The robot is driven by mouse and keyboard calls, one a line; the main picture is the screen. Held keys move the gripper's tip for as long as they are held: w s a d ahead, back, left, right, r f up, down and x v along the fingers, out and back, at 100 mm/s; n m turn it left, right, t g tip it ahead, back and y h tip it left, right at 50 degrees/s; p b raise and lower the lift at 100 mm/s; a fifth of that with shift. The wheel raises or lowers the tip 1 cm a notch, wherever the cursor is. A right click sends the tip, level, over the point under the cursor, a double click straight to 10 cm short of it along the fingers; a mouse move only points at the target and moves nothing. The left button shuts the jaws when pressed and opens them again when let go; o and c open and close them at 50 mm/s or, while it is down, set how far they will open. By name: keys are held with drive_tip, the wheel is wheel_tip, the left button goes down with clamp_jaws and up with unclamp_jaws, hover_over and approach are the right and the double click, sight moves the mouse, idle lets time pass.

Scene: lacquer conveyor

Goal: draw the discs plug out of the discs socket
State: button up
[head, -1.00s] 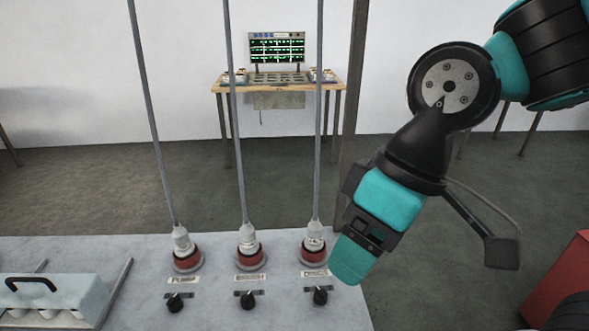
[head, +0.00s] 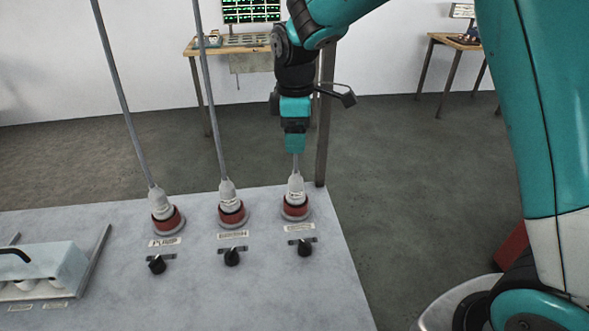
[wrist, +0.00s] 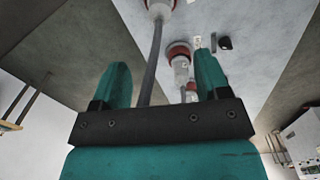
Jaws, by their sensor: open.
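Three white plugs with grey cables stand upright in red sockets on the grey panel: left plug (head: 161,203), middle plug (head: 230,195) and right plug (head: 295,188). Each socket has a label below it; the right label (head: 299,227) is too blurred to read, so I cannot tell which is discs. My gripper (head: 295,150) points down above the right plug, apart from its body. In the wrist view my open gripper (wrist: 162,60) has a grey cable (wrist: 152,65) running between its fingers toward a plug (wrist: 160,8) at the top edge.
Black knobs sit below the labels, including the right knob (head: 304,248). A pale case with a black handle (head: 40,268) lies at the panel's left. A dark post (head: 326,120) stands just right of my gripper. A wooden table (head: 232,48) stands behind.

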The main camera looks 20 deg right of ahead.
sight(295, 172)
wheel_tip(295, 172, down, 14)
drive_tip(key=shift+w+p, duration=0.15)
drive_tip(key=shift+p, duration=0.6)
drive_tip(key=c, duration=1.1)
drive_tip(key=shift+r+p, duration=2.25)
drive_tip(key=shift+r, duration=0.75)
drive_tip(key=shift+r, duration=0.1)
drive_tip(key=shift+r+p, duration=1.3)
drive_tip(key=shift+r, duration=0.15)
drive_tip(key=shift+f, duration=0.1)
